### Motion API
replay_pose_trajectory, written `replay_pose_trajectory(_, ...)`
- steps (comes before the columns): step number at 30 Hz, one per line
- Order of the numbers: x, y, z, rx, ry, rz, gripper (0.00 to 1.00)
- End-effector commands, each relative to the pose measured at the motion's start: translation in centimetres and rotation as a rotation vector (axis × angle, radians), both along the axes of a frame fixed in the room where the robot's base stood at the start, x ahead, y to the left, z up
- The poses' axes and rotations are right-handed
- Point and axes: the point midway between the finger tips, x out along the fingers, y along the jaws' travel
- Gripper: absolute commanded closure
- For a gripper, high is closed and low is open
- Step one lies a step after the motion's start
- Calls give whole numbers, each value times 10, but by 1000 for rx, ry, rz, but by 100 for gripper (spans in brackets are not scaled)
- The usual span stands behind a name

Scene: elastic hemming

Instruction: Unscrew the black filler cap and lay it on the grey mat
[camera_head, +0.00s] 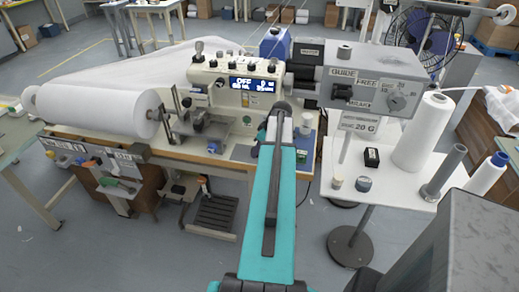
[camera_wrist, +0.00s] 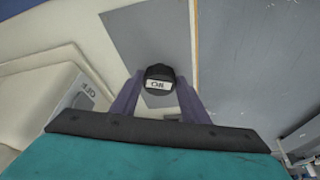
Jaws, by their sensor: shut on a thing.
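The black filler cap (camera_wrist: 159,72), with a white label on its side, is between the two purple-grey fingers of my gripper (camera_wrist: 159,92) in the wrist view. The fingers are shut on it. The grey mat (camera_wrist: 146,36) lies behind and below the cap on the table surface. I cannot tell whether the cap touches the mat or is held above it. In the head view, a part of the grey mat (camera_head: 243,154) shows just left of my arm. My arm hides the gripper and the cap there.
The cream sewing machine (camera_head: 205,72), with a lit display, stands left of my arm. The grey control box (camera_head: 372,78) and a white side table (camera_head: 385,180) with thread cones (camera_head: 424,135) are on the right. A white fabric roll (camera_head: 95,110) lies at the left.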

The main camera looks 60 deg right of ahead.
Motion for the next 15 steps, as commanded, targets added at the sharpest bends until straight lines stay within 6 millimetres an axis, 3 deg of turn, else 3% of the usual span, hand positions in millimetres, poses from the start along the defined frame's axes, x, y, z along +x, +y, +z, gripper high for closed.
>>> replay_pose_trajectory(15, 0, 0, -7, 0, 0, 0, 80)
